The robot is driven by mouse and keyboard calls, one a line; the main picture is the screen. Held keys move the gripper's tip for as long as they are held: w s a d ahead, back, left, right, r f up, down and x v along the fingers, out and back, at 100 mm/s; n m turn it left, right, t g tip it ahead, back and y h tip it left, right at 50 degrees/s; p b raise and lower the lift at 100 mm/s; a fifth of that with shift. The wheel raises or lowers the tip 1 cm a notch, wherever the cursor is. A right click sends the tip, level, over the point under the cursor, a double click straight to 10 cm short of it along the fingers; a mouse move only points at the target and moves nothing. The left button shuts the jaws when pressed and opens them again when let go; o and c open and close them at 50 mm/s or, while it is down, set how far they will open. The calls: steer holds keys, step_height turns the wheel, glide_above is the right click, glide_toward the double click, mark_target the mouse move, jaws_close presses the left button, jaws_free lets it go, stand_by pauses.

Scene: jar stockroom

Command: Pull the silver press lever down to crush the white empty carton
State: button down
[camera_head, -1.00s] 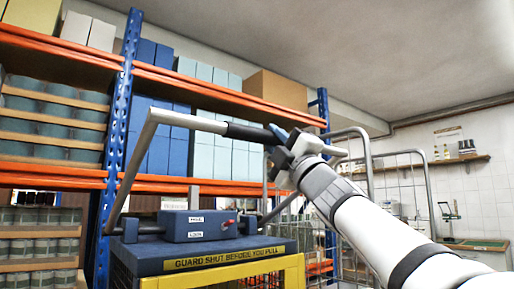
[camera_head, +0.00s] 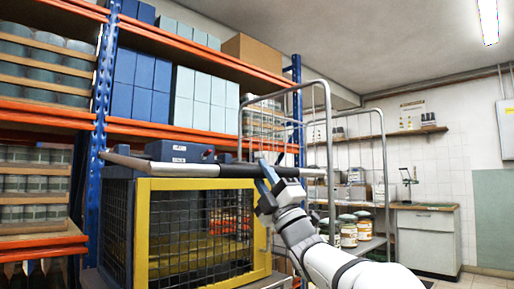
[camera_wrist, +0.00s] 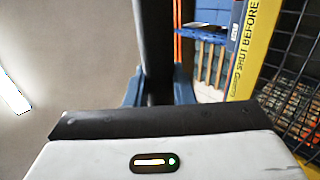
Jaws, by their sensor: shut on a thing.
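The press lever (camera_head: 190,168) is a silver bar with a black grip (camera_head: 230,171). It lies low across the front of the press, near the top edge of the yellow frame (camera_head: 190,184). My gripper (camera_head: 268,178) is shut on the black grip near its right end. In the wrist view the dark grip (camera_wrist: 153,45) runs between my blue fingers (camera_wrist: 153,90). The press has a dark mesh cage and a blue top block (camera_head: 180,151). I cannot make out the white carton; the mesh and shadow hide the inside.
Blue-and-orange shelving (camera_head: 205,130) with boxes and jars stands behind the press. A grey wire trolley (camera_head: 330,150) with large jars (camera_head: 348,232) is close behind my arm. A counter (camera_head: 427,235) stands at the far right.

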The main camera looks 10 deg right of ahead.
step_height(320, 180, down, 6)
steer(key=w, duration=0.1)
steer(key=shift+w+a, duration=0.15)
steer(key=shift+a, duration=0.3)
steer(key=c, duration=1.3)
jaws_free()
steer(key=shift+w+a+f, duration=0.1)
steer(key=shift+w+a, duration=0.05)
steer(key=shift+w, duration=0.05)
steer(key=shift+s, duration=0.1)
steer(key=v, duration=0.7)
steer(key=shift+s+d+f+p, duration=0.15)
steer(key=shift+d+f+p, duration=0.1)
steer(key=shift+p, duration=0.2)
